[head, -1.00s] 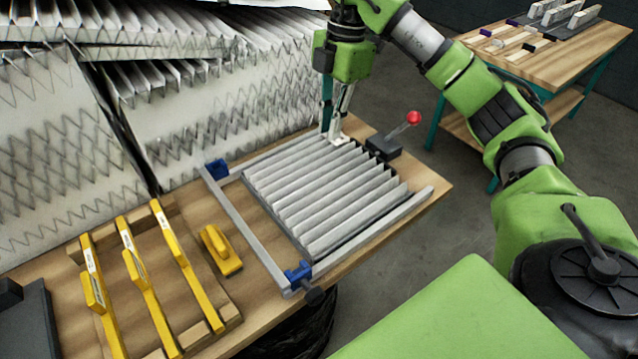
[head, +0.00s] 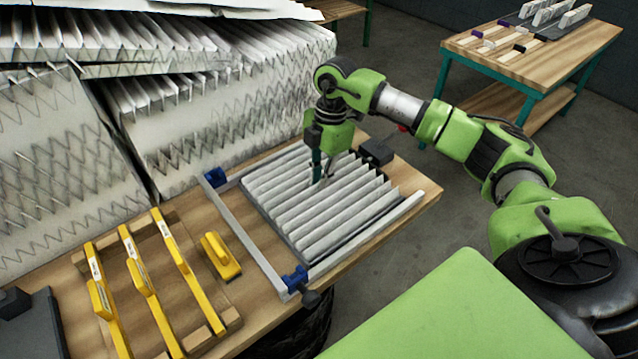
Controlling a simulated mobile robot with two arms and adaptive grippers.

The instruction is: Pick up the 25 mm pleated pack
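A white pleated pack (head: 335,213) lies in a metal frame fixture on the wooden bench, its pleats running across the frame. My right gripper (head: 322,180) points down over the far-middle part of the pack, its fingertips at or among the pleat tops. The fingers overlap each other in this view, so I cannot tell how far apart they are or whether a pleat is between them. The pack lies flat in the fixture. My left gripper is not in the head view.
The fixture's metal bar (head: 245,236) has blue clamps (head: 296,279). Yellow gauges (head: 190,272) and a yellow block (head: 220,256) lie at left. Large pleated filters (head: 210,110) stand behind. A second table (head: 540,55) holds small parts at the back right.

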